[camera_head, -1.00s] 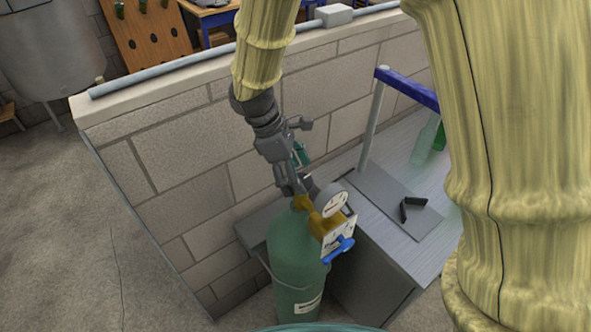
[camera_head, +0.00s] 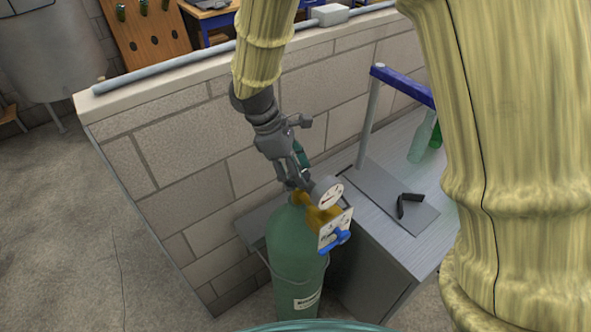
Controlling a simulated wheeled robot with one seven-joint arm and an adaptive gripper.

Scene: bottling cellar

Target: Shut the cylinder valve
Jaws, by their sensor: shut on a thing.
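The green gas cylinder (camera_head: 290,246) stands upright beside the block wall. Brass valve fittings (camera_head: 317,214) sit at its top, with a round white gauge (camera_head: 330,196), a white plate (camera_head: 335,229) and a blue handle (camera_head: 336,240) on the right side. My gripper (camera_head: 297,186) reaches down from above and is shut on the cylinder valve at the neck, just left of the gauge. The valve part between the fingers is mostly hidden by them, so its turned position cannot be read.
The block wall (camera_head: 180,145) runs behind the cylinder. A grey bench (camera_head: 385,247) stands close on the right, with a post and blue bar (camera_head: 402,85), small black pieces (camera_head: 408,203) and green bottles (camera_head: 423,138). Open floor (camera_head: 70,230) lies left.

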